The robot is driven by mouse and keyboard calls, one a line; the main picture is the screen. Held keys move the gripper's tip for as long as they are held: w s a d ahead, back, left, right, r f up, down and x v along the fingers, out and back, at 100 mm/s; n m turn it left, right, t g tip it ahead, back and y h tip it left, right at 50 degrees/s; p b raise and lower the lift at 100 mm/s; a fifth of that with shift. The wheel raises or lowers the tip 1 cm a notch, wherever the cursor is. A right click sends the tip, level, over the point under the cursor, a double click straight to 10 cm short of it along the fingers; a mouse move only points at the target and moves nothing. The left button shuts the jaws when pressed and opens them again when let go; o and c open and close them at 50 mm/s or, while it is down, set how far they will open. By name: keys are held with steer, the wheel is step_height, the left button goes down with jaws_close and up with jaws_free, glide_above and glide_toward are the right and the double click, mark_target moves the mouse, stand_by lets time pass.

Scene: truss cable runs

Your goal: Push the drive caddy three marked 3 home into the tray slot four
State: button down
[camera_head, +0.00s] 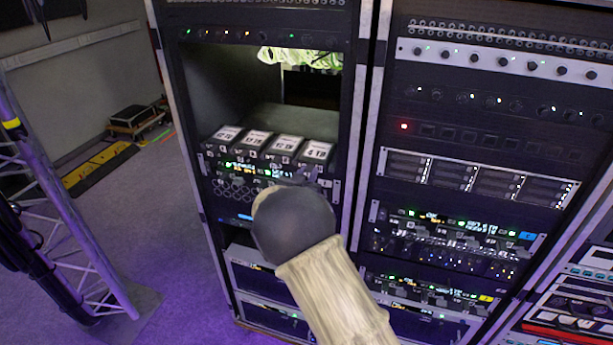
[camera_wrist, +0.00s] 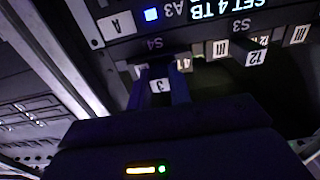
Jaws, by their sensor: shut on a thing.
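Drive caddy three, with a white label marked 3 (camera_wrist: 159,86), shows between the fingers of my gripper (camera_wrist: 158,72) in the wrist view. The gripper is shut on it. The caddy sits at the tray slot marked S4 (camera_wrist: 155,43). How deep it is in the slot I cannot tell, as the fingers and shadow hide most of it.
In the head view several labelled blocks (camera_head: 316,151) stand in a row in the left rack. A truss (camera_head: 65,190) stands at the left; floor between is clear.

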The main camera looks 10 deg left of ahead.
steer(key=shift+w, duration=0.7)
steer(key=c, duration=1.2)
jaws_free()
steer(key=shift+s+f+b, duration=0.1)
steer(key=shift+s+b, duration=0.35)
steer(key=shift+s, duration=0.05)
steer(key=s+a+b, duration=0.1)
steer(key=s+b, duration=0.5)
steer(key=s, duration=1)
steer(key=shift+s+a, duration=0.15)
steer(key=shift+s, duration=0.1)
